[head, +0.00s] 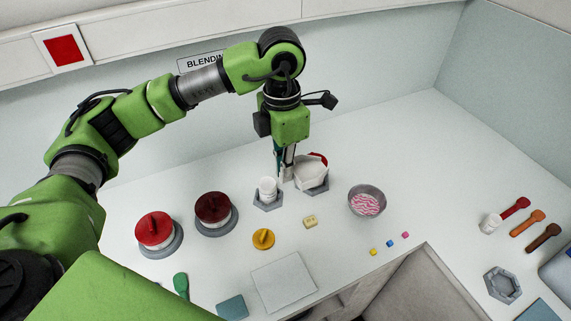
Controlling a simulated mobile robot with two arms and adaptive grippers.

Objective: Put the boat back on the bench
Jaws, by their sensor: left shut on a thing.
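A white, angular, shallow piece that looks like the boat (311,173) is at the middle of the bench (340,233). It sits at or just above a grey holder (318,189), with a bit of red showing behind it. I cannot tell whether it touches the holder. My left gripper (287,174) points down and is shut on the boat's left edge. The fingertips are small and partly merge with the white piece. My right gripper is not in view.
A white jar (267,187) stands in a grey holder close left of the gripper. A bowl with pink-striped contents (367,202) is to the right. A yellow lid (263,239) and a pale square mat (284,282) lie in front.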

